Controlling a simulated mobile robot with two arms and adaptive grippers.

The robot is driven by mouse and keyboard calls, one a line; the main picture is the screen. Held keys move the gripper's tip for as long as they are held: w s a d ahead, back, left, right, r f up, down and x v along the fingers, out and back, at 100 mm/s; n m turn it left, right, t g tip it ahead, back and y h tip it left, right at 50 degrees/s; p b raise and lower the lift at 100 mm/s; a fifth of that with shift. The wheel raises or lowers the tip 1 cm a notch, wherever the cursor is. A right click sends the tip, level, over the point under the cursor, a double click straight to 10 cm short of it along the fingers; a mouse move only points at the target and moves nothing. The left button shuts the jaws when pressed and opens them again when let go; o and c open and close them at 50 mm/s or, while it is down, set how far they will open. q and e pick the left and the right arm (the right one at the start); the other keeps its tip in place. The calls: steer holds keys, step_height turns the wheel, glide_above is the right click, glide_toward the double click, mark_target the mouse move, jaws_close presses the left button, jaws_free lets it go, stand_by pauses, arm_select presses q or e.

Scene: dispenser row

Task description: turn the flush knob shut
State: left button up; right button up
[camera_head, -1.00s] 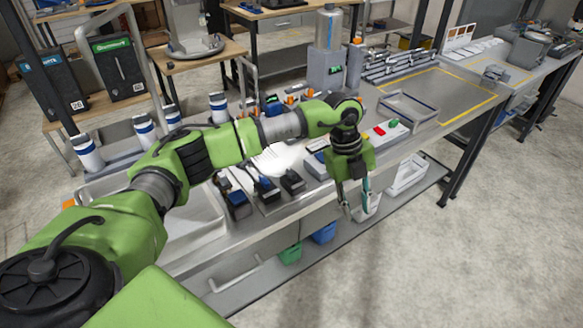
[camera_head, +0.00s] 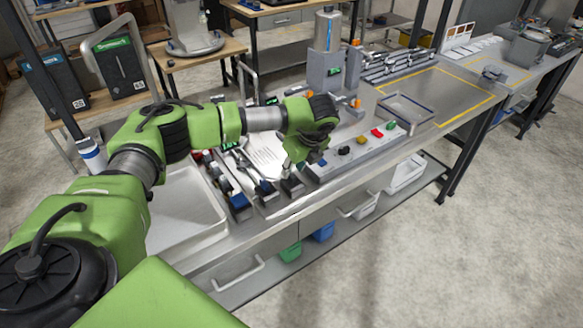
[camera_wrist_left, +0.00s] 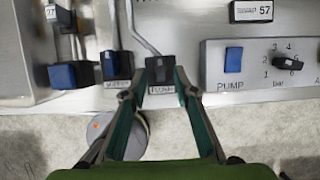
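The flush knob (camera_wrist_left: 160,68) is a black block on the steel bench front, with a partly covered label below it in the left wrist view. In the head view it is the dark block (camera_head: 292,187) just left of the pump panel. My left gripper (camera_wrist_left: 157,93) is open, with one finger on each side of the flush label and knob. I cannot tell whether the fingers touch it. In the head view my left gripper (camera_head: 294,164) is over the bench close to the knob, its fingertips partly hidden. My right gripper is not in view.
Left of the flush knob are a dark blue-black knob (camera_wrist_left: 116,67) and a blue knob (camera_wrist_left: 72,74). To the right is the pump panel with a blue button (camera_wrist_left: 233,60) and a numbered dial (camera_wrist_left: 288,63).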

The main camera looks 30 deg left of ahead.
mark_target(291, 174)
arm_select(q)
steer(key=shift+p+x, duration=0.3)
steer(key=shift+x, duration=1.3)
jaws_close()
